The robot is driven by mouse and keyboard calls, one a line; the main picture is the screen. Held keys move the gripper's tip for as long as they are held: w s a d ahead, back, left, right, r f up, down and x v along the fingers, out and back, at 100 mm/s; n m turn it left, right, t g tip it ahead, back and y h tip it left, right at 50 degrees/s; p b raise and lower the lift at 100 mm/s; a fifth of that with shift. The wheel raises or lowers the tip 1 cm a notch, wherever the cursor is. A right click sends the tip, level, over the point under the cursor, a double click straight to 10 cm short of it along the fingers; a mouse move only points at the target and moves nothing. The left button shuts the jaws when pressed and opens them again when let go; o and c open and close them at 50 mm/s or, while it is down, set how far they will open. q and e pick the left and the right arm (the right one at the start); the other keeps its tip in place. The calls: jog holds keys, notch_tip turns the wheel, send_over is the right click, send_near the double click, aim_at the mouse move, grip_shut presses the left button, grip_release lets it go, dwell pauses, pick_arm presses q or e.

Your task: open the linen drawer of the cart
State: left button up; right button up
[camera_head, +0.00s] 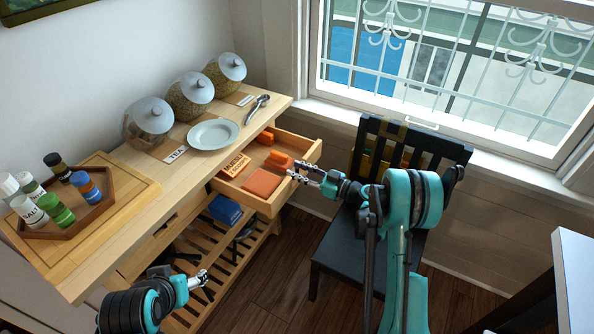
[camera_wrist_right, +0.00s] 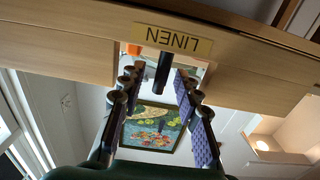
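The wooden cart (camera_head: 105,238) stands along the wall. Its linen drawer (camera_head: 292,147) at the far right end is pulled out, with an orange folded cloth, smaller orange items and a labelled box inside. In the wrist view the LINEN label (camera_wrist_right: 173,40) is upside down on the drawer front (camera_wrist_right: 60,45), above a dark handle (camera_wrist_right: 162,72). My right gripper (camera_head: 296,172) is at the drawer front; in the wrist view its fingers (camera_wrist_right: 157,88) are spread on either side of the handle, with gaps visible. My left gripper (camera_head: 202,279) is low beside the cart; its fingers are too small to judge.
On the cart top are glass jars (camera_head: 188,97), a plate (camera_head: 213,134), a spoon (camera_head: 256,108) and a tray (camera_head: 95,205) of spice bottles. A dark chair (camera_head: 345,255) stands right of the drawer. A blue box (camera_head: 225,209) sits below the drawer.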

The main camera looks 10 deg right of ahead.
jog(key=v, duration=1.1)
jog(key=shift+s, duration=0.2)
jog(key=shift+d, duration=0.2)
jog(key=s+a+r+m+g+h, duration=0.4)
jog(key=s+a+r+m+h, duration=0.15)
jog(key=s+a+r, duration=0.35)
jog(key=s+d+f+m+h, duration=0.1)
jog(key=s+m+h, duration=0.3)
jog(key=s, duration=1.4)
jog(key=d+h, duration=0.1)
jog(key=h, duration=0.3)
jog(key=shift+s+f+g, duration=0.25)
jog(key=shift+s+g, duration=0.05)
jog(key=shift+s, duration=0.05)
